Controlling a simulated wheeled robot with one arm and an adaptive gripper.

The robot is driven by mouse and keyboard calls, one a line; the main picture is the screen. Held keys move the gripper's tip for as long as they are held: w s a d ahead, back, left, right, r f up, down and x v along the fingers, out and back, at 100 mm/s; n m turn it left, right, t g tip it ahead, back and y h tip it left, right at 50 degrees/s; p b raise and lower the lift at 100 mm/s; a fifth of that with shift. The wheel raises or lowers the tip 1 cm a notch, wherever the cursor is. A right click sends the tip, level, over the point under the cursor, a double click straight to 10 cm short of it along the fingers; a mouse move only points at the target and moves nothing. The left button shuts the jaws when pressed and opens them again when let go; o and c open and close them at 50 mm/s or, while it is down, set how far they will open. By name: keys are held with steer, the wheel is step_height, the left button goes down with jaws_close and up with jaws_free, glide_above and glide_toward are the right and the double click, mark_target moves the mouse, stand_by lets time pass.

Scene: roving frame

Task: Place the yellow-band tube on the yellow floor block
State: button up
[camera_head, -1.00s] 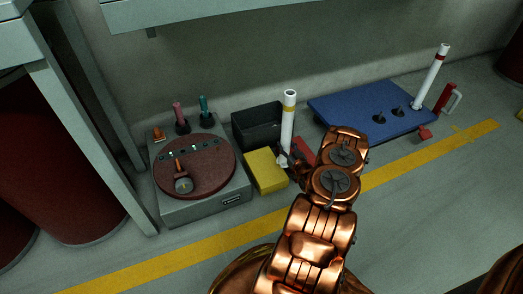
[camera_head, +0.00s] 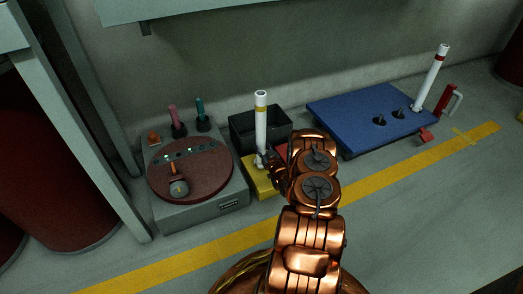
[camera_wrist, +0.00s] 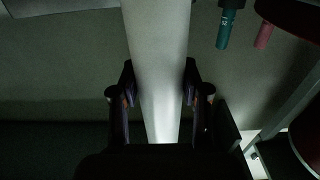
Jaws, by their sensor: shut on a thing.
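The yellow-band tube (camera_head: 261,120) is white with a yellow band near its top. It stands upright in my gripper (camera_head: 263,160), which is shut on its lower part. The wrist view shows the white tube (camera_wrist: 158,60) between the two fingers (camera_wrist: 157,95). The yellow floor block (camera_head: 257,186) lies under and around the tube's lower end in the head view, partly hidden by my gripper and arm. I cannot tell whether the tube's bottom touches the block.
A grey box with a round dark-red turntable (camera_head: 215,183) stands close on the left. A black open bin (camera_head: 279,115) is behind the tube. A blue board (camera_head: 350,110) with black pegs and a red-band tube (camera_head: 432,77) is on the right. The front floor is clear.

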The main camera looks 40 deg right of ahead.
steer(key=shift+f, duration=0.4)
steer(key=o, duration=1.3)
steer(key=shift+s+r+p, duration=0.15)
steer(key=shift+s+p, duration=0.15)
steer(key=p+v, duration=0.4)
steer(key=v, duration=0.7)
steer(key=shift+s+a, duration=0.15)
steer(key=shift+s, duration=0.05)
